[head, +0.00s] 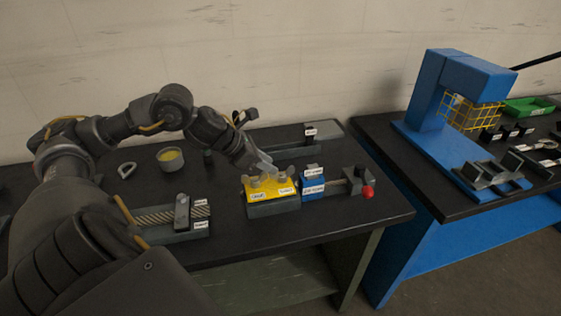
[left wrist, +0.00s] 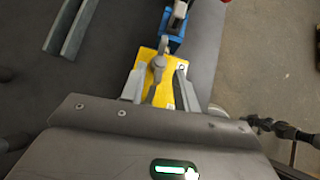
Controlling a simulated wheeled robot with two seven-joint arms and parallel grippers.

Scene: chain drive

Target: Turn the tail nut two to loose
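A yellow block (head: 272,196) with small white labels sits on a grey base near the front of the black bench. Small grey nut-like parts stand on its top; I cannot tell which is tail nut two, and the labels are too small to read. My left gripper (head: 266,170) points down over the block and partly hides these parts. In the left wrist view, the fingers of my left gripper (left wrist: 157,88) are apart over the yellow block (left wrist: 148,55). A grey handle-like part (left wrist: 157,68) lies between them, with gaps visible on both sides. My right gripper is not in view.
A blue block (head: 313,185) and a red-knobbed screw (head: 367,191) adjoin the yellow block on the right. A fixture with a striped rod (head: 160,215) lies left. A yellow-filled cup (head: 171,158) and a metal link (head: 127,170) stand behind. A blue press (head: 440,95) occupies the right bench.

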